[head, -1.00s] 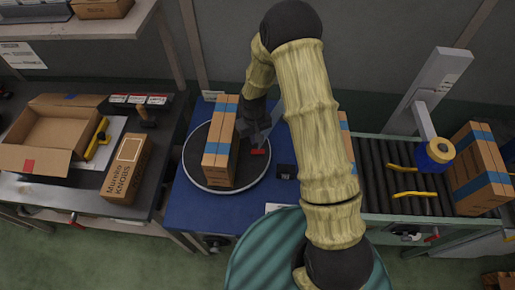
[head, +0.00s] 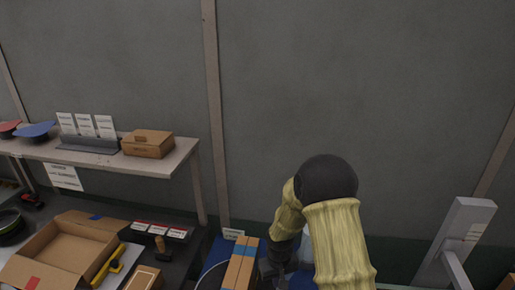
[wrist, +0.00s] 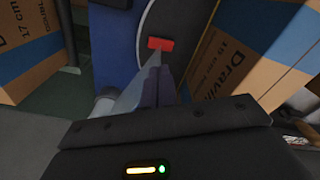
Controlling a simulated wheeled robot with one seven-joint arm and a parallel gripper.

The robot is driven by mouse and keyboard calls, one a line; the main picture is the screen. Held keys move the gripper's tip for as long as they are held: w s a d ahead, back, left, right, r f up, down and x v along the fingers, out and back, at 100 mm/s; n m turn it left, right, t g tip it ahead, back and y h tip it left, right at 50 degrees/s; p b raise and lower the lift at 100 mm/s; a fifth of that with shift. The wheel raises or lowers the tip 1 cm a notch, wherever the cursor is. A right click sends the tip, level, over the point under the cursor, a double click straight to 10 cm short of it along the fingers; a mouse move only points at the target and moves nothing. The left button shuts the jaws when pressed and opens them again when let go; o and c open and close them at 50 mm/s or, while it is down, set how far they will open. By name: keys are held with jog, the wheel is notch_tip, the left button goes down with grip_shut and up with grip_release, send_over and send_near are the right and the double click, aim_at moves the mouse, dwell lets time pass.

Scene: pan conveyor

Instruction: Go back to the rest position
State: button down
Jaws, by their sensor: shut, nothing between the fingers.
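My gripper (head: 270,272) is low in the head view, just right of a tall cardboard box with blue tape (head: 240,264). The wrist view shows its two grey fingers (wrist: 157,80) together with nothing held. A small red piece (wrist: 160,43) appears just beyond the fingertips, over the dark turntable (wrist: 178,18). A cardboard box (wrist: 272,45) stands close on the right there, and another box (wrist: 28,45) is on the left. My arm hides part of the work area in the head view.
A shelf (head: 175,163) above holds a small brown box (head: 148,144). A grey post (head: 462,235) stands at right. The wall area above my arm is clear.

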jog(key=s+d+r+m+t, duration=0.1)
jog(key=s+d+r, duration=0.3)
jog(key=s+r, duration=0.3)
jog(key=s+d+r+m+t, duration=0.1)
jog(key=s+d+r, duration=0.3)
jog(key=s+r, duration=0.4)
notch_tip(320, 180, up, 3)
jog(key=shift+s+d+m, duration=0.3)
jog(key=shift+d+m, duration=0.1)
jog(key=shift+m, duration=0.3)
